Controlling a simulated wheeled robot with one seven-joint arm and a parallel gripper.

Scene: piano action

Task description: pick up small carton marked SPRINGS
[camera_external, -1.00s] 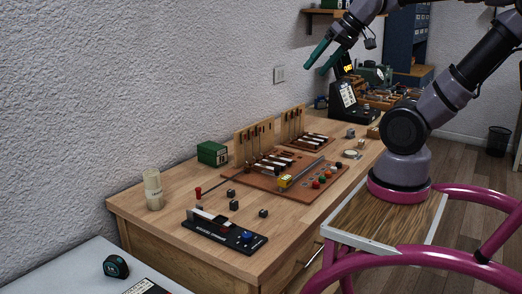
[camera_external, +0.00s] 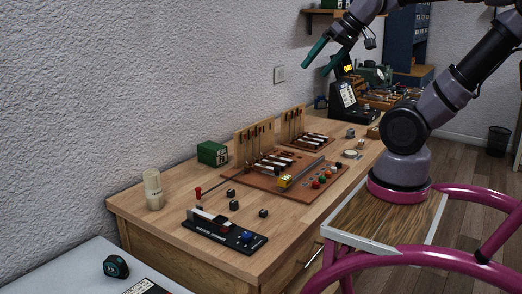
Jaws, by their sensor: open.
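A small green carton (camera_external: 212,153) with a white label stands on the wooden workbench against the wall, left of the piano action model. Its print is too small to read, so I cannot confirm that it says SPRINGS. My gripper (camera_external: 314,70) has two green fingers spread apart, open and empty. It is in the air, above the far part of the bench, up and to the right of the green carton and well apart from it.
The piano action model (camera_external: 262,178) with upright wooden boards lies mid-bench. A cream cylinder (camera_external: 153,190), a black key fixture (camera_external: 222,232) and small dark blocks (camera_external: 234,205) are at the near end. A black display stand (camera_external: 347,98) rises at the back.

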